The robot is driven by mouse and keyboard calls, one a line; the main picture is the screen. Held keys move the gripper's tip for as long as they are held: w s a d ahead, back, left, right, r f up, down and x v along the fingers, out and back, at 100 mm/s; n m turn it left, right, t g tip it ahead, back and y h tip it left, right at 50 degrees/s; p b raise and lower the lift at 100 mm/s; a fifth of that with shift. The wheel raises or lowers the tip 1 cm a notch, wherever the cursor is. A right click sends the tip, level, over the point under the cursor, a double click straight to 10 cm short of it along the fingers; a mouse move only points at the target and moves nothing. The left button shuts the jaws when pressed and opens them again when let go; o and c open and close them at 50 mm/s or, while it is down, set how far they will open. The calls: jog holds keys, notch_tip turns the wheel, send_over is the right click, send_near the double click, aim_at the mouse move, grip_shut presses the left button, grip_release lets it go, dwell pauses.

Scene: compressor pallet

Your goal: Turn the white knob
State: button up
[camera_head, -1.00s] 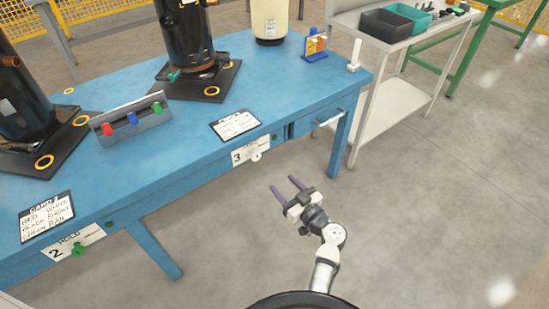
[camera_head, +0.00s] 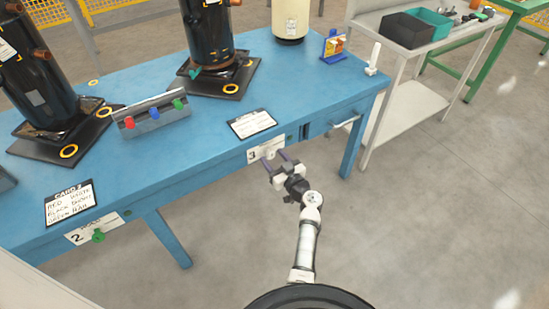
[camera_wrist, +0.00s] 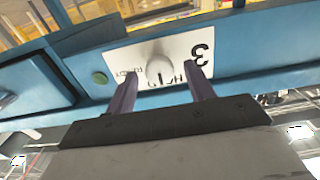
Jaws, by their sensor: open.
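The white knob (camera_head: 268,153) sticks out of a white label plate marked 3 on the front edge of the blue table (camera_head: 215,147). My gripper (camera_head: 274,161) reaches up to it from below right in the head view, its two purple fingers open. In the wrist view, which shows the plate upside down, the white knob (camera_wrist: 159,66) lies between and just beyond the two fingertips of my gripper (camera_wrist: 160,72). I see no finger closed on it, and I cannot tell whether either touches it.
A green button (camera_wrist: 100,78) sits beside the plate. A drawer handle (camera_head: 345,122) is to the right. A green knob (camera_head: 98,236) is on plate 2 at left. Black compressors (camera_head: 208,35) stand on the table. The floor around my arm is clear.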

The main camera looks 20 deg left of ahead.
jog(key=c, duration=0.9)
jog(key=shift+c, duration=0.2)
jog(key=shift+f+m+b, duration=0.1)
jog(key=shift+m+b, duration=0.3)
jog(key=shift+b, duration=0.05)
jog(key=m+b, duration=0.2)
jog(key=shift+w+f+m, duration=0.1)
jog(key=shift+m, duration=0.3)
jog(key=m+b, duration=0.2)
jog(key=m, duration=0.2)
jog(key=shift+m, duration=0.3)
jog(key=m, duration=0.5)
jog(key=shift+d+b, duration=0.1)
jog(key=shift+b, duration=0.3)
jog(key=m, duration=0.4)
jog(key=shift+w+m+p, duration=0.1)
jog(key=shift+m+p, duration=0.2)
jog(key=shift+p, duration=0.05)
